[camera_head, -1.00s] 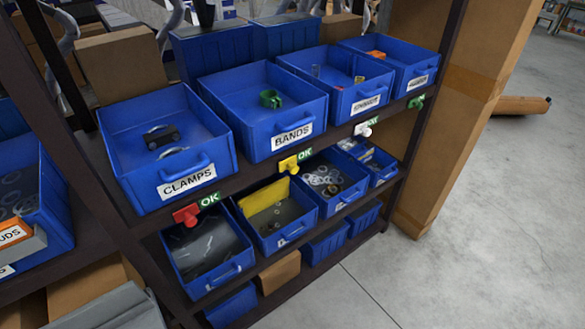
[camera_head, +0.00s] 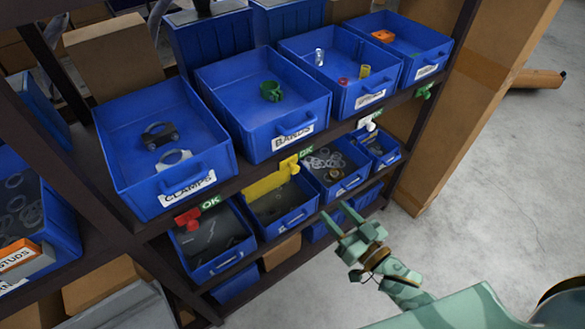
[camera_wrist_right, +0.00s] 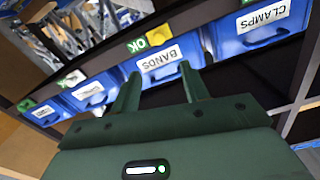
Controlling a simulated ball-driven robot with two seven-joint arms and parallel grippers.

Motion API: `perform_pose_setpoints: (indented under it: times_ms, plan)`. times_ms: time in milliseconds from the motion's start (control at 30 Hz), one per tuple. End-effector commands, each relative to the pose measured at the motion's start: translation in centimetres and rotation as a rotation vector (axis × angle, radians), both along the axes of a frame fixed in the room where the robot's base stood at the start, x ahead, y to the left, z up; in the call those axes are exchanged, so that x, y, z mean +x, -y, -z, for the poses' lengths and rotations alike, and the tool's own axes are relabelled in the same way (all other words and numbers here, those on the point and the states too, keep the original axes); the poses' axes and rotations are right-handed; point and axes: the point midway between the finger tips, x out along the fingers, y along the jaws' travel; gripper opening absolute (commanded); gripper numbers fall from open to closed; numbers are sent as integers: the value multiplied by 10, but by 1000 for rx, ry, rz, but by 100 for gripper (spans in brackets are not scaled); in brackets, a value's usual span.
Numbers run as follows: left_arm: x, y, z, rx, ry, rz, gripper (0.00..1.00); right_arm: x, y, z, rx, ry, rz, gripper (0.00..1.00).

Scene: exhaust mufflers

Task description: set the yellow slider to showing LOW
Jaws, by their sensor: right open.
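The yellow slider (camera_head: 289,164) sits on the dark shelf edge below the BANDS bin, at the left of a green sign reading OK (camera_head: 306,152). In the right wrist view the yellow slider (camera_wrist_right: 136,45) and its OK sign (camera_wrist_right: 157,36) show beyond my fingers. My right gripper (camera_head: 331,226) is open and empty, in front of the shelf, lower and to the right of the slider in the head view, apart from it. In the wrist view its fingers (camera_wrist_right: 159,72) point toward the bins. My left gripper is out of view.
A red slider (camera_head: 187,219) with its own OK sign is on the left, and a white slider (camera_head: 369,125) and green slider (camera_head: 424,91) are on the right. The CLAMPS bin (camera_head: 135,188) and BANDS bin (camera_head: 245,140) stand above the edge.

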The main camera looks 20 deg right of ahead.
Motion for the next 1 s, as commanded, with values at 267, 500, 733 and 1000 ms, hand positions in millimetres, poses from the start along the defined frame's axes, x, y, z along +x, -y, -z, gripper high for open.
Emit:
perform_pose_setpoints:
  times_ms: [267, 500, 733, 1000]
  plan:
    - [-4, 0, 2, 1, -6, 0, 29, 60, -21, 0, -3, 2, 2, 45]
    - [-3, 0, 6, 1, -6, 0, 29, 113, -41, 1, -3, 0, 2, 45]
    - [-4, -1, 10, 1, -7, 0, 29, 141, -51, 1, -4, -3, 2, 45]
    - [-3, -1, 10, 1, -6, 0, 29, 145, -53, 1, -4, -3, 2, 45]
